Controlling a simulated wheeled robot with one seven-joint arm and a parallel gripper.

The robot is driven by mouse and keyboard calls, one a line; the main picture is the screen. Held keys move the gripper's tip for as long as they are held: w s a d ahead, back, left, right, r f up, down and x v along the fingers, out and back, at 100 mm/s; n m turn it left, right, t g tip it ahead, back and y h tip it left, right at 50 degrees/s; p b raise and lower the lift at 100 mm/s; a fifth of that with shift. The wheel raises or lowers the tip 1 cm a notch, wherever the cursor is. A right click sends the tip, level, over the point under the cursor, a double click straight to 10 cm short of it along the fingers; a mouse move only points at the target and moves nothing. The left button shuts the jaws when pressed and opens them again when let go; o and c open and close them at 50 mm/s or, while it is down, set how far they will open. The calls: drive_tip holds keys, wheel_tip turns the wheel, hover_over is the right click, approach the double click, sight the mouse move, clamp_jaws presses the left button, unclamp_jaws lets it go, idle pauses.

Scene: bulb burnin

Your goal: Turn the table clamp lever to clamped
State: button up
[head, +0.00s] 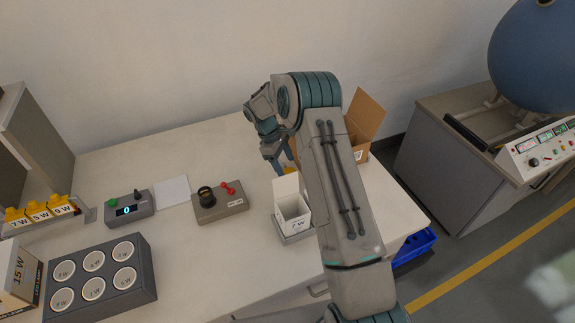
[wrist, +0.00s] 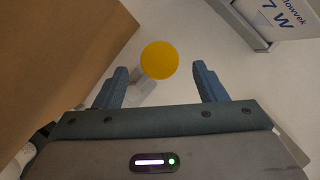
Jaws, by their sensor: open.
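A round yellow knob (wrist: 160,60) shows in the wrist view, with a pale grey fitting (wrist: 146,92) partly visible below it. It looks like the clamp lever's end, but its lever arm and setting cannot be made out. A bit of yellow (head: 291,171) shows beside my gripper in the head view, mostly hidden by my arm. My gripper (wrist: 161,68) is open and empty, one finger on each side of the knob in the picture; contact cannot be told. In the head view my gripper (head: 277,153) is over the back of the table.
A cardboard box (head: 366,115) stands right of my gripper and fills the wrist view's left side (wrist: 50,45). An open white 7 W carton (head: 292,211) stands in front. A grey box with a red lever (head: 230,188) is to the left.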

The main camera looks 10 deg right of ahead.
drive_tip(key=shift+x, duration=1.45)
drive_tip(key=c, duration=1.4)
